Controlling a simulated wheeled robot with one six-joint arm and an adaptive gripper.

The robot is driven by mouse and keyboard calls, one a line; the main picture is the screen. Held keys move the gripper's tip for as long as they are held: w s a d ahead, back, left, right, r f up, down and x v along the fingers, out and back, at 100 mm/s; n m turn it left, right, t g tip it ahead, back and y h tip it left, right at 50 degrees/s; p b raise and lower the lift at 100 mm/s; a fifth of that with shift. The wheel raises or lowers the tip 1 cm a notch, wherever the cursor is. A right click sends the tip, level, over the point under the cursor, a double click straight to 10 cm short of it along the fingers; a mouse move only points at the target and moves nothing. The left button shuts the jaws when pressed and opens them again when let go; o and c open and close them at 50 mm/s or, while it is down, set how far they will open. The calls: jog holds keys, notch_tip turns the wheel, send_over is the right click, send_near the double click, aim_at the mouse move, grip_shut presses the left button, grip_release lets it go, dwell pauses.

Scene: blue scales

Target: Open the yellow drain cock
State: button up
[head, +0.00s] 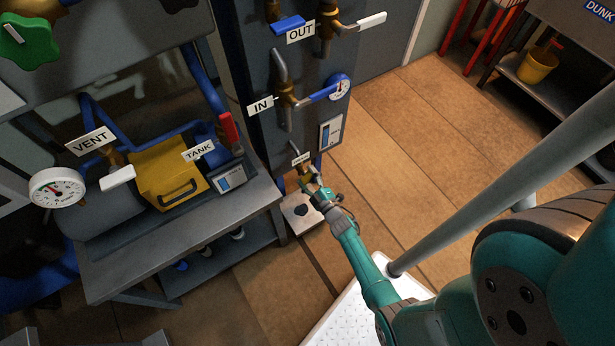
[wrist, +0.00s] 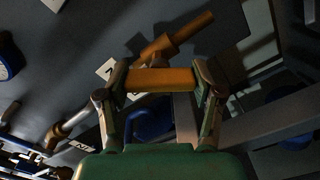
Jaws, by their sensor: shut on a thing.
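The yellow handle of the drain cock (wrist: 160,80) lies crosswise between my fingertips in the wrist view, with a finger at each end. My gripper (wrist: 160,88) is shut on it. Behind the handle, the cock's brass body and spout (wrist: 178,38) slant up to the right, at an angle to the handle. In the head view my gripper (head: 314,186) is at the bottom of the dark panel, just below a small white label (head: 302,158). There it hides most of the cock.
A bench (head: 110,268) with a tank and gauge stands left. A pale block with a dark top (head: 300,212) sits below my gripper.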

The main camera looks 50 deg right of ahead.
jog(key=n, duration=0.7)
jog(key=shift+w, duration=0.1)
jog(key=shift+a, duration=0.1)
dwell(0.4)
jog(key=o, duration=1.2)
jog(key=shift+c, duration=0.2)
jog(key=v, duration=1.2)
